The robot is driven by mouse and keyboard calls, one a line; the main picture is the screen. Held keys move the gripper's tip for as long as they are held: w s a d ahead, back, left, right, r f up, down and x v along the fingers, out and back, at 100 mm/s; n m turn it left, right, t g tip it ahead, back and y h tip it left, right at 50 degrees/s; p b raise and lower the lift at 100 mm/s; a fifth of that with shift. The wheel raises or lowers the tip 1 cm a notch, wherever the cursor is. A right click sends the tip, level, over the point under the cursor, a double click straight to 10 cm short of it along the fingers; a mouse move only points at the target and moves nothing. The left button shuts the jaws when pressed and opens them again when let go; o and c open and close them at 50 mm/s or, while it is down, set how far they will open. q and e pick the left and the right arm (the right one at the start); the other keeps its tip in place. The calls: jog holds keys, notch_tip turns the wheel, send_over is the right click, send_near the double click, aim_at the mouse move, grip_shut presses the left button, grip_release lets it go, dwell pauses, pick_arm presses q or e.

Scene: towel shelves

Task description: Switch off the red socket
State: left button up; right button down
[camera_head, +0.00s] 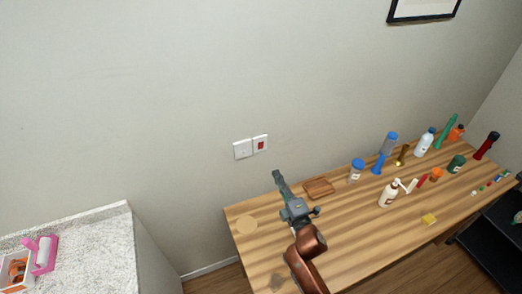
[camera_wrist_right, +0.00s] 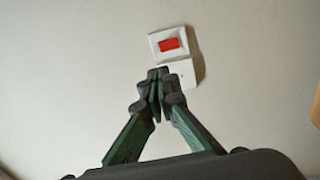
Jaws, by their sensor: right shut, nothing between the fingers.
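The red socket (camera_head: 261,144) is a white wall plate with a red rocker, mounted above the table's back edge. A plain white switch plate (camera_head: 243,149) sits directly left of it. My right gripper (camera_head: 277,174) is shut and empty, below and slightly right of the plates in the head view. In the right wrist view the shut fingertips (camera_wrist_right: 158,73) point at the wall, with the red socket (camera_wrist_right: 169,44) just beyond them. The fingers partly cover the plain white plate (camera_wrist_right: 184,73). I cannot tell whether the fingertips touch anything. My left gripper is out of view.
Several more bottles stand at right. A speckled counter (camera_head: 95,242) is at lower left. The wall around the plates is clear.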

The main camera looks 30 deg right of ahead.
aim_at(260, 143)
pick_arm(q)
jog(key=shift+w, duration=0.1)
pick_arm(e)
jog(key=w, duration=0.4)
jog(key=w+r, duration=0.1)
jog(key=w, duration=0.3)
jog(key=w+r, duration=0.1)
jog(key=w, duration=0.4)
jog(key=shift+w+d, duration=0.1)
jog(key=shift+d, duration=0.25)
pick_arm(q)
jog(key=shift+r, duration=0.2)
pick_arm(e)
jog(key=shift+r, duration=0.1)
